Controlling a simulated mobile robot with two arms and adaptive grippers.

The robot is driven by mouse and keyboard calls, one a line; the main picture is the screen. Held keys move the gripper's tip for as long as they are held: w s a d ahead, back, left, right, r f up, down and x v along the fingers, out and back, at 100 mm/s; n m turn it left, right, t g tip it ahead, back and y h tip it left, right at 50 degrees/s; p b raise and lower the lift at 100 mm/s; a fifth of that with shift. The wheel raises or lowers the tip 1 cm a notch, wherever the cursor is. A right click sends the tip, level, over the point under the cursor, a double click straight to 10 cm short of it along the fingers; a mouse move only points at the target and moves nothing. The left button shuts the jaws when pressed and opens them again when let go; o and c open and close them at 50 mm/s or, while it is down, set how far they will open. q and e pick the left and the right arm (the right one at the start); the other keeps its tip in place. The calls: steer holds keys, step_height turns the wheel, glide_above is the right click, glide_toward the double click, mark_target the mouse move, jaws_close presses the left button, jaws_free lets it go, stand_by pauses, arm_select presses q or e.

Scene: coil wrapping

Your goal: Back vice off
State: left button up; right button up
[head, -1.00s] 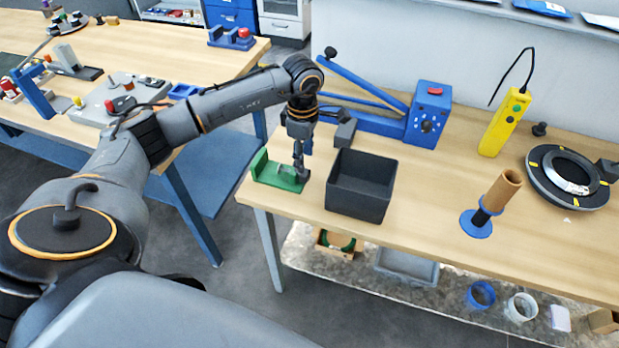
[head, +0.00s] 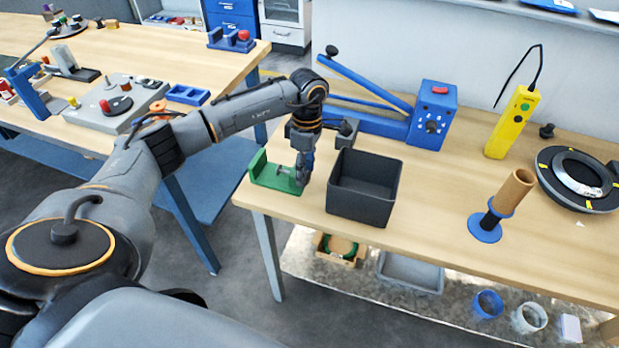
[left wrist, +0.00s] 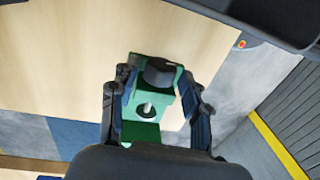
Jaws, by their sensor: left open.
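The green vice (head: 268,181) sits at the left front edge of the workbench, left of a dark bin. My left gripper (head: 302,179) points down at the vice's right end. In the left wrist view, the vice (left wrist: 141,132) shows between the two fingers of the left gripper (left wrist: 158,105), with a dark block or knob (left wrist: 160,72) at its far end and a small silvery part (left wrist: 146,110) in its middle. The fingers are spread apart; I cannot tell whether they touch the vice. My right gripper is not in view.
The dark open bin (head: 362,187) stands close to the right of my left gripper. Behind are a blue machine (head: 432,115) and its long arm. A yellow pendant (head: 510,122), a brown tube on a blue-based stand (head: 484,227) and a black ring (head: 578,181) are further right.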

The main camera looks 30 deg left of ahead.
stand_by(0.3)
arm_select(q)
steer(key=shift+w+f+g+b, duration=0.1)
steer(key=shift+w+g+b, duration=0.2)
steer(key=shift+g, duration=0.5)
steer(key=shift+s, duration=0.1)
steer(key=shift+f+h+b, duration=0.1)
steer(key=shift+h+b, duration=0.2)
steer(key=shift+b, duration=0.25)
steer(key=shift+w+g, duration=0.2)
steer(key=shift+g, duration=0.3)
